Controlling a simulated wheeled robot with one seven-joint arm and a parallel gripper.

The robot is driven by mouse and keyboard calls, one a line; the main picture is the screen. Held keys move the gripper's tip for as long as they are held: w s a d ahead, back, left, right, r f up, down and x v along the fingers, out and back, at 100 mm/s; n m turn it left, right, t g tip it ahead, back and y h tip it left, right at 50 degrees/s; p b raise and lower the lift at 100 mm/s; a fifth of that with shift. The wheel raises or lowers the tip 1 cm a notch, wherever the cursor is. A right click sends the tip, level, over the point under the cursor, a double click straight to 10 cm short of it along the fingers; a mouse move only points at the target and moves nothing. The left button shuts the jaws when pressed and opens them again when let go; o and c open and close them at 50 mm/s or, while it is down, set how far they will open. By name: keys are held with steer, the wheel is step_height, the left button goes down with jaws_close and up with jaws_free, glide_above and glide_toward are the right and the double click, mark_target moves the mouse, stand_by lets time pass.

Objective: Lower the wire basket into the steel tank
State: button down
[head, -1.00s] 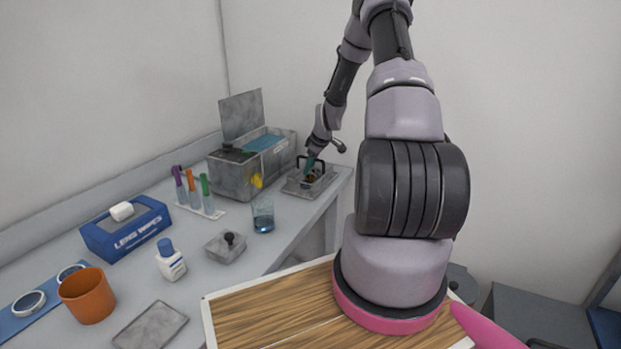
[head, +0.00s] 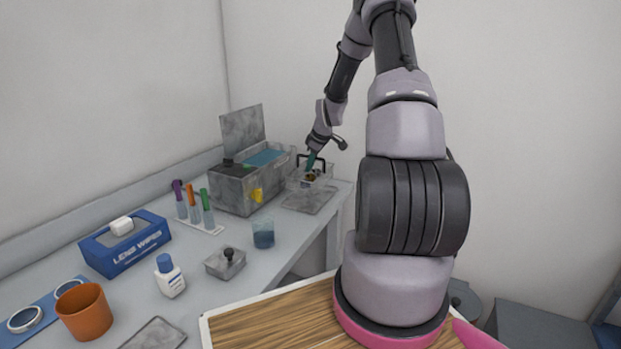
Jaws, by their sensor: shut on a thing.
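The wire basket (head: 325,178) hangs from my gripper (head: 311,160) at the back right of the bench, a little above a flat grey tray (head: 308,200). My gripper is shut on the basket's dark handle. Something small and brownish shows inside the basket. The steel tank (head: 233,190) stands just left of the basket, with its lid (head: 243,128) raised upright at the back and blue liquid (head: 264,158) showing in its open top. The basket is beside the tank, not over it. The fingertips are small and partly hidden by the handle.
In front of the tank stand a beaker of blue liquid (head: 263,234) and a small lidded steel box (head: 225,262). A rack of capped tubes (head: 196,212), a lens wipes box (head: 126,244), a white bottle (head: 169,276) and an orange cup (head: 84,311) are farther left.

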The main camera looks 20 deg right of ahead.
step_height(320, 180, up, 14)
stand_by(1.1)
steer(key=w+a+f, duration=0.3)
steer(key=w+a, duration=1)
steer(key=w, duration=0.2)
steer(key=shift+s+d+f, duration=0.1)
steer(key=shift+f, duration=6.25)
steer(key=shift+f, duration=0.55)
steer(key=c, duration=0.8)
jaws_free()
